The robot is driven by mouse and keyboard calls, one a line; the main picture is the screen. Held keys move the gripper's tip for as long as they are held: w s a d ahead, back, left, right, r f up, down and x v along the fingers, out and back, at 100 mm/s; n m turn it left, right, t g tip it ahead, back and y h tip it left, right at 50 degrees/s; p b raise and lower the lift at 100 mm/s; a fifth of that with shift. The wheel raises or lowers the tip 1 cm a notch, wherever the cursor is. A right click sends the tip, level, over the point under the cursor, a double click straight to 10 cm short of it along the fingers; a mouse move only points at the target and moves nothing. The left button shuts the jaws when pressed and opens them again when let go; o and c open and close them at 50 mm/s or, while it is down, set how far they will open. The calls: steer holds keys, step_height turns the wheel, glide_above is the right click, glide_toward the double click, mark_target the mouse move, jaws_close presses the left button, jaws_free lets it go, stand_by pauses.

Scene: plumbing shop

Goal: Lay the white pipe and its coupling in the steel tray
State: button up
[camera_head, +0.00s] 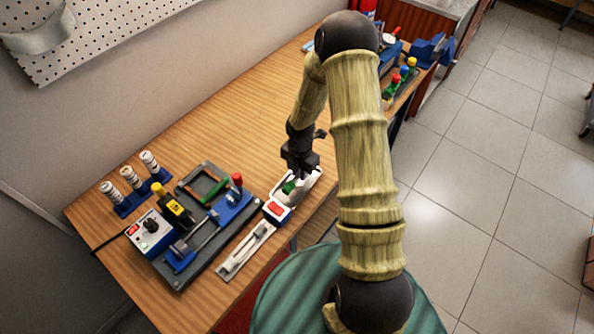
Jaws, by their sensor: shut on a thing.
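My gripper (302,174) is dark and points down at the right front edge of the bench. It is shut on a white part that looks like the white pipe (309,181), mostly hidden by the fingers. A small green piece (289,187) shows just left of the fingertips; I cannot tell whether it is the coupling. I cannot tell whether those shapes are recesses or parts.
A dark fixture board (207,225) with blue clamps and a green frame stands left of the silver tray. A blue vise (432,50) is at the far end. The bench middle is clear.

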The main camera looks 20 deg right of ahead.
steer(key=shift+a+f+b, duration=0.2)
steer(key=shift+f+b, duration=0.55)
steer(key=shift+f, duration=0.6)
steer(key=o, duration=0.8)
steer(key=shift+o, duration=0.2)
step_height(320, 180, up, 17)
steer(key=b, duration=0.1)
steer(key=shift+r, duration=0.2)
